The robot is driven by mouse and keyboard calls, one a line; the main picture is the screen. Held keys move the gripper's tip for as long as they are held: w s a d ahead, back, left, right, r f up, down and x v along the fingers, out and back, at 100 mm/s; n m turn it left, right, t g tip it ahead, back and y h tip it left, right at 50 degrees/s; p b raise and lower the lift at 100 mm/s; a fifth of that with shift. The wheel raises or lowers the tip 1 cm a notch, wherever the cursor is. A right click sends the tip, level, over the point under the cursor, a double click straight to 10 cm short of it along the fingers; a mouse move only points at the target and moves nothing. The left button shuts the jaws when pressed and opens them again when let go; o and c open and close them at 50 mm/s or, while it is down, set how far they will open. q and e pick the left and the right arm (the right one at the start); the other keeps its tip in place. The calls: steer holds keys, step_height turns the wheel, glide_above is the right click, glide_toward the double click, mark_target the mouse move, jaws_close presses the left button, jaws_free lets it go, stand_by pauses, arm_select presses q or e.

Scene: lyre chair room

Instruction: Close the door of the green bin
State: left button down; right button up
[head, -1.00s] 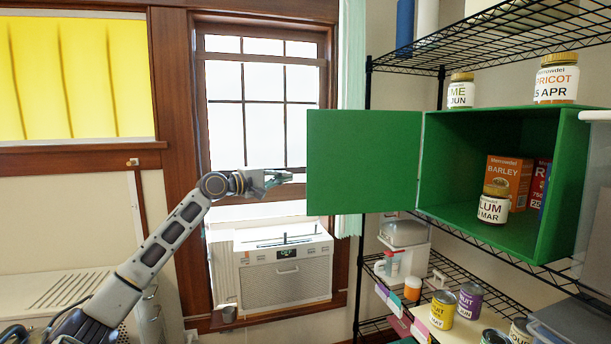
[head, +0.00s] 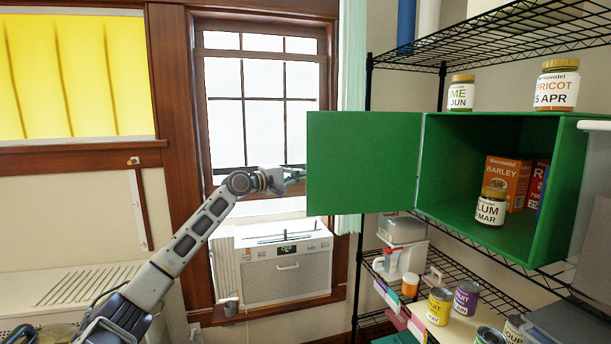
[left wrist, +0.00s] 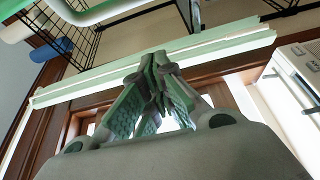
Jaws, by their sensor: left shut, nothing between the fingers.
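The green bin (head: 575,185) is a box on the wire shelf at the right, its front open. Its flat green door (head: 362,160) stands swung wide open to the left, hinged at the bin's left side. My left gripper (head: 297,175) is at the door's left, free edge, at about mid-height. Its fingertips reach that edge; I cannot tell whether they touch it or pass behind it. In the left wrist view the fingers (left wrist: 153,68) are together and empty, and I cannot make out the door there. My right gripper is not in view.
Inside the bin stand a plum jar (head: 492,206), a barley box (head: 508,180) and a red box (head: 537,180). Jars (head: 555,86) stand above it. A lower wire shelf holds several cans (head: 440,306). A window air conditioner (head: 285,268) is behind my left arm.

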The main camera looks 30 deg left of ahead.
arm_select(q)
steer(key=shift+s+d+p, duration=0.35)
steer(key=shift+d, duration=0.55)
steer(key=shift+s+d+p, duration=0.3)
steer(key=shift+s+d, duration=0.05)
steer(key=shift+d, duration=0.5)
steer(key=shift+s+d, duration=0.1)
steer(key=shift+s, duration=0.05)
